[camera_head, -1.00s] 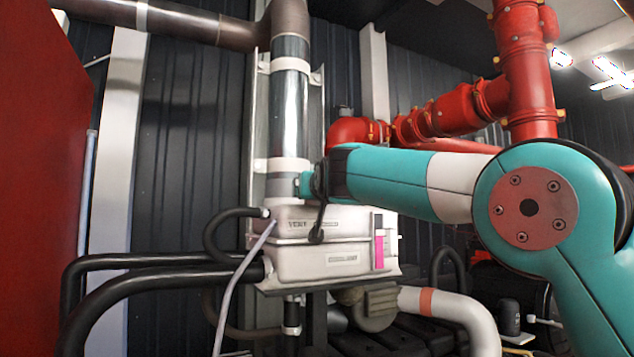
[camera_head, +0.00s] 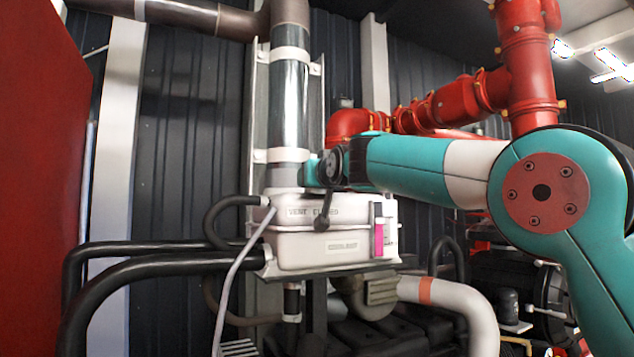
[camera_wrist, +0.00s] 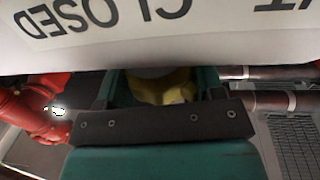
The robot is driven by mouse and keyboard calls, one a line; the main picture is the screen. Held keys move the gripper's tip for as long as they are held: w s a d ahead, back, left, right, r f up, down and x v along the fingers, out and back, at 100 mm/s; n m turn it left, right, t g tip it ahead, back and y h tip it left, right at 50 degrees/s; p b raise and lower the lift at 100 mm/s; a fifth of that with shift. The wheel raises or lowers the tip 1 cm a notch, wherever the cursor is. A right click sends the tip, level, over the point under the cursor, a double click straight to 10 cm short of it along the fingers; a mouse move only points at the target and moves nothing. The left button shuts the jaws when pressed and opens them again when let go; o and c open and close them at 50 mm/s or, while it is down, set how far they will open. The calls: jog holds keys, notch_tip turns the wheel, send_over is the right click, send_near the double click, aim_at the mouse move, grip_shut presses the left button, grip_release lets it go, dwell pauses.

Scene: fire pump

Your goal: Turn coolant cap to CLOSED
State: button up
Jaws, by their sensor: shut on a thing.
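The white coolant tank (camera_head: 300,250) hangs on the pipe bracket, with VENT and a partly hidden CLOSED lettered on its upper front. My gripper (camera_head: 311,171) is at the tank's top, partly hidden behind my own wrist. In the wrist view my gripper (camera_wrist: 162,88) has its teal fingers on either side of a yellowish cap (camera_wrist: 165,91) and is shut on it. The white tank edge (camera_wrist: 160,52) crosses above, with CLOSED upside down. The cap's top and any pointer are hidden, so its exact setting cannot be told.
Black hoses (camera_head: 150,254) run into the tank's left side, with a thin grey tube (camera_head: 240,265) in front. A pipe (camera_head: 290,100) rises behind my gripper. Red piping (camera_head: 430,115) stands behind my arm. A red panel (camera_head: 40,180) fills the left edge.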

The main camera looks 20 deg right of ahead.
jog(key=n+y, duration=0.1)
jog(key=y, duration=0.1)
jog(key=n+y, duration=0.1)
jog(key=y, duration=0.1)
jog(key=shift+w+d+n+g, duration=0.1)
jog(key=shift+d+n+g, duration=0.2)
jog(key=shift+d, duration=0.05)
jog(key=n+y, duration=0.1)
jog(key=g+y+p, duration=0.1)
jog(key=n+y+p, duration=0.1)
jog(key=shift+r+n+g+y, duration=0.25)
jog(key=shift+n+g+y, duration=0.05)
jog(key=shift+y, duration=0.1)
jog(key=n+g+y+p, duration=0.1)
jog(key=y+p, duration=0.1)
jog(key=p, duration=0.1)
jog(key=n+g+y+p, duration=0.2)
jog(key=shift+w+d+r+p, duration=0.1)
jog(key=shift+r+p, duration=0.1)
jog(key=shift+p, duration=0.2)
jog(key=n+g+y+p, duration=0.1)
jog(key=g+p, duration=0.1)
jog(key=p, duration=0.1)
jog(key=shift+f+n+y, duration=0.15)
jog(key=shift+n+y, duration=0.15)
jog(key=shift+n, duration=0.1)
jog(key=shift+f+n+g+y+p, duration=0.1)
jog(key=shift+n+g+y+p, duration=0.25)
jog(key=shift+p, duration=0.3)
jog(key=shift+f, duration=0.1)
